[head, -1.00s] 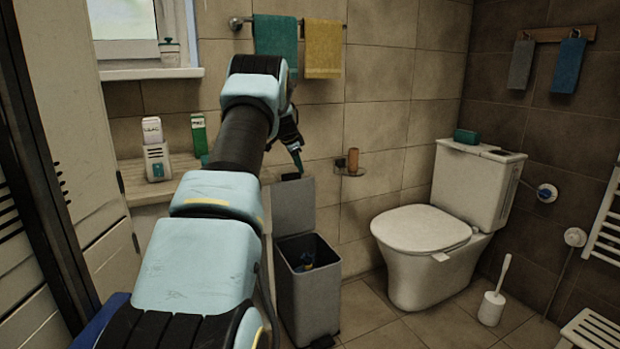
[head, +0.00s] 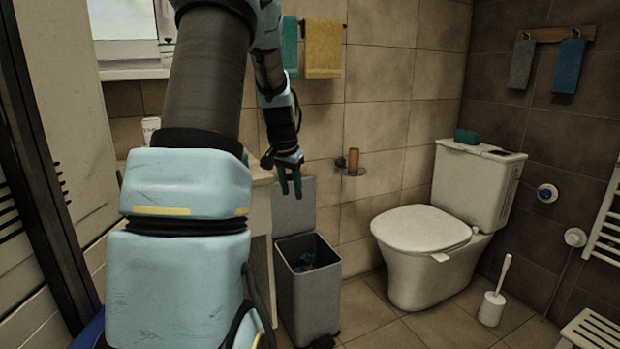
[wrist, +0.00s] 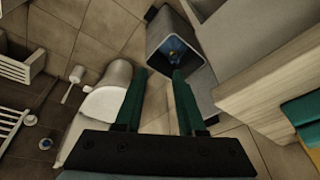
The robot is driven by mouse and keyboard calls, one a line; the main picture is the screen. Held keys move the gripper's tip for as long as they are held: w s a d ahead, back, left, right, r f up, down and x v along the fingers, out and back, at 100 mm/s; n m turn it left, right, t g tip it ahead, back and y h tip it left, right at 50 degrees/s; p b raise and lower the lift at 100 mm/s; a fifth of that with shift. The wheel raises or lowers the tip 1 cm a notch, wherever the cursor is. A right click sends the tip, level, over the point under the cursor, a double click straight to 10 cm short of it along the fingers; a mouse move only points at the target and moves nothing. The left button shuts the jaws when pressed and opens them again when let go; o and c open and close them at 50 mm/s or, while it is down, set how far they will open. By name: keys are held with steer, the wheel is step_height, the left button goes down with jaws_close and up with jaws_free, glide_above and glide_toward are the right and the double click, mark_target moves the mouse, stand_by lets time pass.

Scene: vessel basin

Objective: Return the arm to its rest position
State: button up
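My arm rises through the left half of the head view and bends over, so that my gripper (head: 290,186) hangs fingers-down in front of the open lid of the grey bin. In the wrist view my gripper (wrist: 160,74) shows its two green fingers apart, with nothing between them. The bin (wrist: 202,82) stands open below and beyond the fingertips, and my gripper is clear of it.
The open bin (head: 308,301) holds a dark blue item (head: 305,263). A toilet (head: 424,227) stands to the right, with a brush (head: 491,305) beside it. Towels (head: 323,50) hang behind my arm.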

steer(key=s+a+f+n+g, duration=0.1)
steer(key=s+f+n, duration=0.15)
steer(key=s, duration=1.05)
steer(key=s+a+f+n+g, duration=0.1)
steer(key=s+n, duration=0.2)
steer(key=s, duration=1)
step_height(320, 180, up, 14)
steer(key=p, duration=1.3)
steer(key=shift+w+d+f+y, duration=0.15)
steer(key=shift+w+f+y, duration=0.1)
steer(key=shift+y, duration=0.15)
steer(key=shift+m, duration=0.25)
